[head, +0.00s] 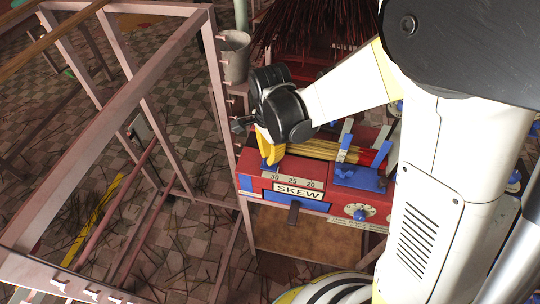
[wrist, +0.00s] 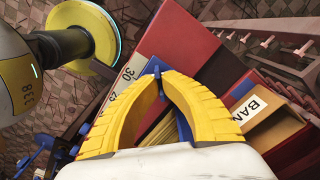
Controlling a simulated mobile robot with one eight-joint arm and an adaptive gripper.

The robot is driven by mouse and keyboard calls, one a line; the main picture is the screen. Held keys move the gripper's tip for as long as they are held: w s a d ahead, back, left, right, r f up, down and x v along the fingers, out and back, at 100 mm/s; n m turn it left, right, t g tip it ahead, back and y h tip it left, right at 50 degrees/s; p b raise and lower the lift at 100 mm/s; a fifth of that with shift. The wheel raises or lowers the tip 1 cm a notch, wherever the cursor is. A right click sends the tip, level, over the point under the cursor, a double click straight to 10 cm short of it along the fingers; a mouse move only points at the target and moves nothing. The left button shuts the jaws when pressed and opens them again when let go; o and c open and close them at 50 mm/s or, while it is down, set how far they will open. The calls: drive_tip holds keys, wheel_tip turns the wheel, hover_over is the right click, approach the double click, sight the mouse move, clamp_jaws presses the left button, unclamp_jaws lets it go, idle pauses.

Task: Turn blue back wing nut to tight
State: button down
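The red extruder (head: 255,170) has a white SKEW label (head: 297,191) and a 30-25-20 scale. My gripper (head: 268,148), with yellow fingers, reaches down onto the left end of its top. A blue wing nut (head: 270,165) shows just under the fingertips. In the wrist view the fingers of my gripper (wrist: 161,76) curve together, with the blue wing nut (wrist: 153,66) between their tips. The fingers look closed on it; part of the nut is hidden. I cannot tell its tightness.
A blue block with blue levers (head: 360,178) and a bundle of yellow sticks (head: 312,149) lie right of my gripper. A dial (head: 357,211) is on the front. A pink metal frame (head: 120,100) stands at left. A grey bucket (head: 234,57) and dark red incense sticks (head: 310,25) are behind.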

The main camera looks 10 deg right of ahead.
drive_tip(key=m, duration=0.4)
drive_tip(key=shift+m, duration=2.2)
drive_tip(key=c, duration=1.6)
unclamp_jaws()
wheel_tip(320, 180, up, 12)
